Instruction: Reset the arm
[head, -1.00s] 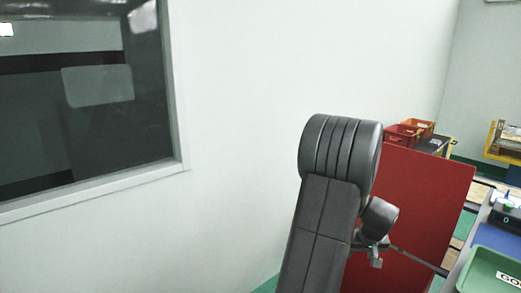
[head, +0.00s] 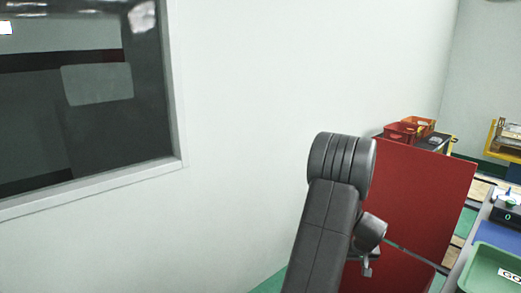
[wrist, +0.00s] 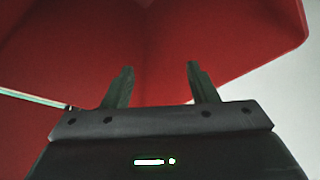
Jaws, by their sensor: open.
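My gripper (wrist: 160,72) shows in the wrist view with its two fingers apart and nothing between them. A red panel fills most of the view beyond the fingers. In the head view my dark arm rises at the lower middle, with its rounded joint in front of the white wall and the red panel's left edge. The gripper's fingers cannot be made out in the head view.
The red panel (head: 425,195) stands right of my arm. Red crates (head: 401,133) sit on a cart behind it. A green tray (head: 487,270) and a dark device (head: 506,217) lie on a table at the right edge. A window (head: 95,100) is at left.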

